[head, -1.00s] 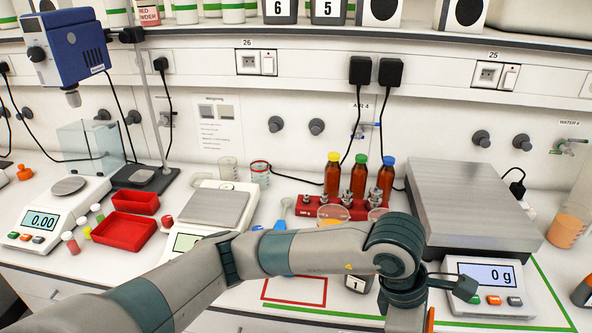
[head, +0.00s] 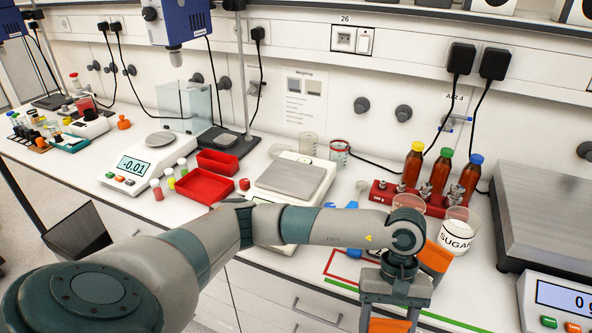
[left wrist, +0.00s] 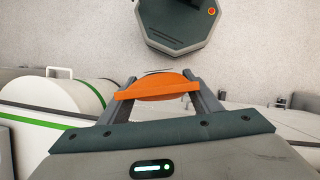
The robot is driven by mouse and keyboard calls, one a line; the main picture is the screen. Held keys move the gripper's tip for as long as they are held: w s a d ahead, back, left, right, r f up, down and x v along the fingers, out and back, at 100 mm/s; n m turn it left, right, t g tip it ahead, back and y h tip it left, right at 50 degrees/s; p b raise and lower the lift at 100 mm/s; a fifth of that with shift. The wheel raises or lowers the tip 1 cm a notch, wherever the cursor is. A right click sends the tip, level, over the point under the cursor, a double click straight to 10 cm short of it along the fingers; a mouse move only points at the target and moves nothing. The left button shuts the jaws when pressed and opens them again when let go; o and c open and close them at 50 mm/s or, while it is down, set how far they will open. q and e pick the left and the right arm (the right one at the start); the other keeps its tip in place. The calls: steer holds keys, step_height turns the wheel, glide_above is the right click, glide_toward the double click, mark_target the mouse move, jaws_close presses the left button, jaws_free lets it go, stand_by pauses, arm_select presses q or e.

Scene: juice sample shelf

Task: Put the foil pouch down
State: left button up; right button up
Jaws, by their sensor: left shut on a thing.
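My left gripper (head: 396,300) is near the front edge of the bench in the head view, pointing down. It is shut on an orange pouch, which I take to be the foil pouch (head: 390,326). Parts of the pouch show beside and below the jaws; the gripper hides the rest. In the left wrist view the pouch (left wrist: 158,88) spans between the two fingers as a bulging orange edge. I cannot tell how high it is above any surface. My right gripper is not in view.
A red outlined rectangle (head: 341,267) lies on the bench, partly behind my arm. A sugar beaker (head: 457,238) and a red rack of capped bottles (head: 380,194) stand close behind the gripper. A balance (head: 292,178) and red trays (head: 204,188) stand left; a large scale (head: 556,215) stands right.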

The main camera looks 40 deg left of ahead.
arm_select(q)
steer(key=s+a+f+m+g+y, duration=0.1)
steer(key=a+f+m, duration=0.3)
steer(key=a, duration=0.5)
steer(key=s+m+y, duration=0.1)
steer(key=m, duration=0.1)
steer(key=shift+s+f+m+b, duration=0.15)
steer(key=shift+f+m+b, duration=0.05)
steer(key=shift+m+b, duration=0.15)
steer(key=shift+a, duration=0.2)
